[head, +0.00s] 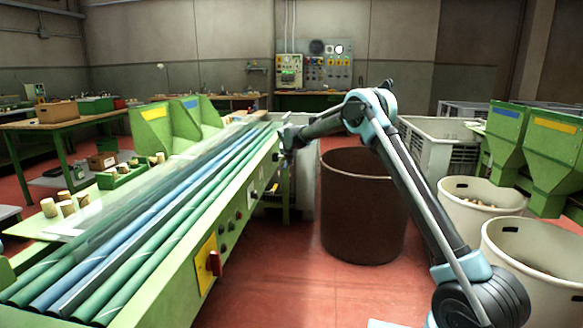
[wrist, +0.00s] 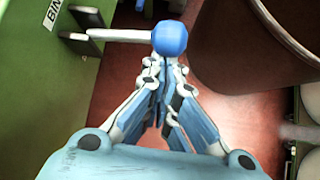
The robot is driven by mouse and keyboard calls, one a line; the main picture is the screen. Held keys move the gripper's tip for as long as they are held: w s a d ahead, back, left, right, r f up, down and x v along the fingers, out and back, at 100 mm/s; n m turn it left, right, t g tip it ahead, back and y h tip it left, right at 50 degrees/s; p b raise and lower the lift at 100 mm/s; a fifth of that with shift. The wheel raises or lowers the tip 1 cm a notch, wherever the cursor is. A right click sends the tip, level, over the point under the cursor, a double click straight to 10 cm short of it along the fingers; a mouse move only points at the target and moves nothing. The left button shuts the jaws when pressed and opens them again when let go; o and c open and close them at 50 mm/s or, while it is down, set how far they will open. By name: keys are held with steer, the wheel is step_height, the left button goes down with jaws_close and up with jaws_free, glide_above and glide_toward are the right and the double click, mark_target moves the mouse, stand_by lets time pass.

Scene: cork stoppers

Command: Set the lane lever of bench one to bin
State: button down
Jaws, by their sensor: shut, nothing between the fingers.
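The lane lever shows in the wrist view as a pale rod (wrist: 118,34) ending in a round blue knob (wrist: 170,38). The rod sticks out sideways from the green side of the bench, near a white label (wrist: 57,13) reading "BIN". My gripper (wrist: 164,68) is shut and empty, its fingertips at the near side of the knob; I cannot tell whether they touch it. In the head view my gripper (head: 288,153) is beside the far part of the green bench (head: 190,245) with green and blue tubes. The lever is not clear in that view.
A brown bin (head: 362,215) stands right of the bench, close to my arm. White tubs (head: 480,220) and green hoppers (head: 548,150) stand farther right. A red rotary switch (head: 213,263) is on the bench's near side. The red floor (head: 290,285) between bench and bin is clear.

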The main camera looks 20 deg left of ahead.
steer(key=shift+s+a+r+n+t+h, duration=0.1)
steer(key=shift+a+r+n+t+h, duration=0.15)
steer(key=shift+r+h, duration=0.4)
steer(key=shift+s+a+r+n+t+h, duration=0.15)
steer(key=shift+r+n+h, duration=0.2)
steer(key=shift+r+h, duration=0.3)
steer(key=shift+w+r, duration=0.1)
steer(key=shift+r, duration=0.05)
steer(key=s+r, duration=0.3)
steer(key=s, duration=0.5)
steer(key=shift+s+d+r, duration=0.25)
steer(key=shift+s+d, duration=0.05)
steer(key=shift+d, duration=0.15)
